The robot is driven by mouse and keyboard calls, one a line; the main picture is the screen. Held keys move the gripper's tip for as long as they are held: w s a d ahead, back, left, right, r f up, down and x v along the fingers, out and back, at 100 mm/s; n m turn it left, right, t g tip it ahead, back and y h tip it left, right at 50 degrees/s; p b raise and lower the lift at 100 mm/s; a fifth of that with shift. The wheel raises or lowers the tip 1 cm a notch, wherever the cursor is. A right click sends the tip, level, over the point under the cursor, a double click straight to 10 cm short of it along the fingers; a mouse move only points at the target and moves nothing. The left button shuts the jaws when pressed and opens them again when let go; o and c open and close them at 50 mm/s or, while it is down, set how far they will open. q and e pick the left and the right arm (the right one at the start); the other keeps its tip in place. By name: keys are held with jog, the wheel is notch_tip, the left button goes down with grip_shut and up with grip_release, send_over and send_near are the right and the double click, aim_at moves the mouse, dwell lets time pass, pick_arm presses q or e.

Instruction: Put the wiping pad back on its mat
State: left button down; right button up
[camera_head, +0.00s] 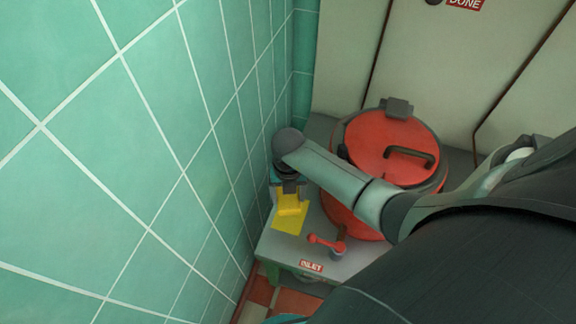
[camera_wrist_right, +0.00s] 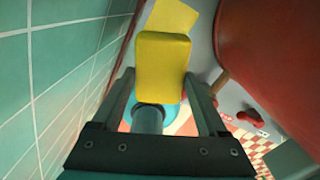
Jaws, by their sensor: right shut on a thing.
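The yellow wiping pad (camera_wrist_right: 163,66) is a rounded block between the two fingers of my right gripper (camera_wrist_right: 160,82), which is shut on it. In the head view my right gripper (camera_head: 290,188) is beside the tiled wall, with the pad (camera_head: 289,206) just below it. The flat yellow mat (camera_head: 288,222) lies on the grey bench top, partly hidden by the pad. The mat's edge also shows beyond the pad in the wrist view (camera_wrist_right: 176,15). I cannot tell whether pad and mat touch. My left gripper is not in view.
A red kettle (camera_head: 375,145) with a dark handle stands close to the right. A red lever (camera_head: 326,243) and an INLET label (camera_head: 311,265) are near the bench's front edge. The green tiled wall (camera_head: 150,150) is close on the left.

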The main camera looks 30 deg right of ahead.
notch_tip(320, 180, down, 10)
jog(key=b, duration=0.9)
